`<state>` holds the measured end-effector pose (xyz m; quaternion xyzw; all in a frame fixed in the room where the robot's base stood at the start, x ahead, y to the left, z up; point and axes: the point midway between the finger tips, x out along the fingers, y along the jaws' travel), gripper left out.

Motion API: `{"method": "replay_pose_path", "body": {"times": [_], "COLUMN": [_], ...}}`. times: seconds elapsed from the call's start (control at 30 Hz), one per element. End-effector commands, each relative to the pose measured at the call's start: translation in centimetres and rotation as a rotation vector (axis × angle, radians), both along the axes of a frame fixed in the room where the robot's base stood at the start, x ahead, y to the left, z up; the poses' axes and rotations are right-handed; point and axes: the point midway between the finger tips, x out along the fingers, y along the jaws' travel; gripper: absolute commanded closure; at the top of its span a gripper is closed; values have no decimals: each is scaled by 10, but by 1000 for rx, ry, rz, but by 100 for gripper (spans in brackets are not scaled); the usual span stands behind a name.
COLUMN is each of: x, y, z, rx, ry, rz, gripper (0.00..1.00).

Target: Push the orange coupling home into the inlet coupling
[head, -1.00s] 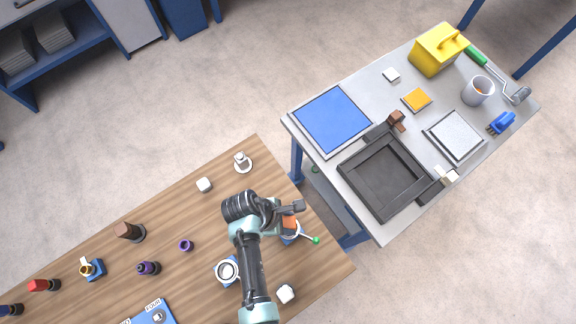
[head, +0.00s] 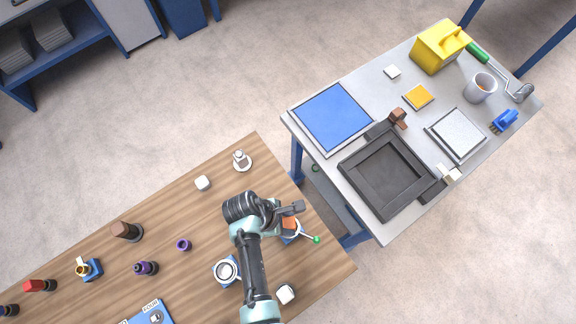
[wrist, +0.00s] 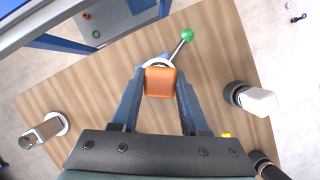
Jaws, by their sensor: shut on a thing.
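The orange coupling (wrist: 160,82) shows as an orange block between the two fingers of my gripper (wrist: 160,86) in the wrist view. The fingers are shut on its sides. Just beyond it are a pale ring and blue edges of a fixture, which I take for the inlet coupling (wrist: 154,62). A lever with a green ball (wrist: 187,34) sticks out from there. In the head view the orange coupling (head: 290,223) is partly hidden under my gripper (head: 292,212), close to the blue fixture (head: 289,239). I cannot tell how deep it sits.
On the wooden table, a white block on a black stem (wrist: 258,100) stands right of my gripper in the wrist view. A white cylinder on a round base (head: 241,161) and a ring-topped blue fixture (head: 227,271) are also near. A grey table with a black tray (head: 387,177) stands beyond.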

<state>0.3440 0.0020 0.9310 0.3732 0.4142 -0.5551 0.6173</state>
Motion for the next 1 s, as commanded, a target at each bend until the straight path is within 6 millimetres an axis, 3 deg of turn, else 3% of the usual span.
{"method": "replay_pose_path", "body": {"times": [0.13,0.17,0.33,0.73,1.0], "x": [1,1,0,0,-1], "y": [0,0,0,2,17], "z": [-4,-4,-3,0,36], "rx": [0,0,0,1,2], "ry": [-1,-1,-1,1,-4], "rz": [0,-1,-1,0,2], "gripper": [100,54,23,20,20]}}
